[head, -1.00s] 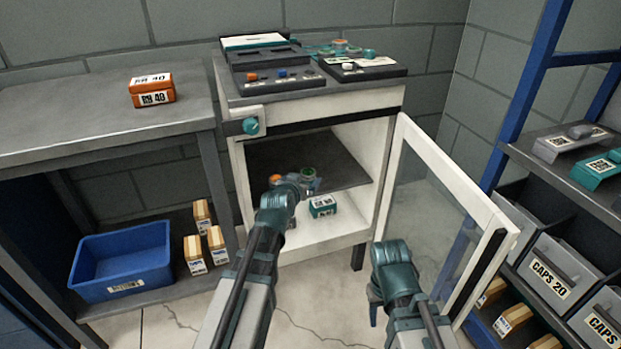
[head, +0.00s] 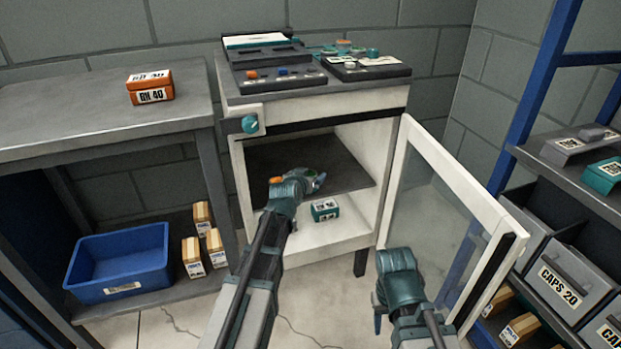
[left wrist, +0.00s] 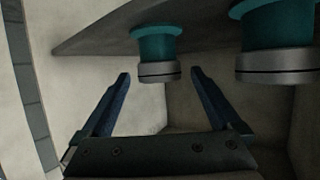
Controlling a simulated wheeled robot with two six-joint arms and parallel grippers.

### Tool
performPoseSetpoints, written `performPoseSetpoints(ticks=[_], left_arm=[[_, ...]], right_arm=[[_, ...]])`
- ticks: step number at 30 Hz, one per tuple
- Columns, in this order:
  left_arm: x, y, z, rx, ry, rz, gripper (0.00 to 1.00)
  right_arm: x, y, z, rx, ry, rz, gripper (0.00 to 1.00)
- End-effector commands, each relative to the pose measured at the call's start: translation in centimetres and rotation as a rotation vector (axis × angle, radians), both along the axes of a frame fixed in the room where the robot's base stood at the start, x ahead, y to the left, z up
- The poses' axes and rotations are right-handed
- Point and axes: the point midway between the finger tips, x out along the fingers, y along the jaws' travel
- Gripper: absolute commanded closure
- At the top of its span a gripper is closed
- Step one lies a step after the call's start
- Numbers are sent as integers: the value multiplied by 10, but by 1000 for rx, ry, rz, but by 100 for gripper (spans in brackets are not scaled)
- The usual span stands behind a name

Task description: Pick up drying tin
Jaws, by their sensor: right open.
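I cannot tell which is the drying tin. My left gripper (head: 318,181) is inside the cabinet at the shelf, partly hiding the containers. In the left wrist view its fingers (left wrist: 160,80) are open and empty, with a teal-and-grey cylinder (left wrist: 158,50) beyond the gap and another (left wrist: 275,50) to the right. My right gripper (head: 378,310) is open, low outside the cabinet.
The glass door (head: 450,225) stands open to the right, close to my right arm. An orange box (head: 151,87) sits on the grey bench, with a blue bin (head: 120,262) below. Trays cover the cabinet top. A blue rack (head: 545,90) with grey bins is at right.

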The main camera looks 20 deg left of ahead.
Motion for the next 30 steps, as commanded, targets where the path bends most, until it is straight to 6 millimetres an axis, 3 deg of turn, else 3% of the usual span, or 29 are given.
performPoseSetpoints(ticks=[2, 15, 23, 30], left_arm=[[0, 0, 0, 0, 0, 0, 17], [0, 0, 0, 0, 0, 0, 94], [0, 0, 1, 0, 0, 0, 94], [0, -1, 14, 0, 0, 0, 94]], right_arm=[[0, 0, 0, 0, 0, 0, 50], [0, 0, 0, 0, 0, 0, 50], [0, 0, 1, 0, 0, 0, 50], [0, 0, 14, 0, 0, 3, 50]])
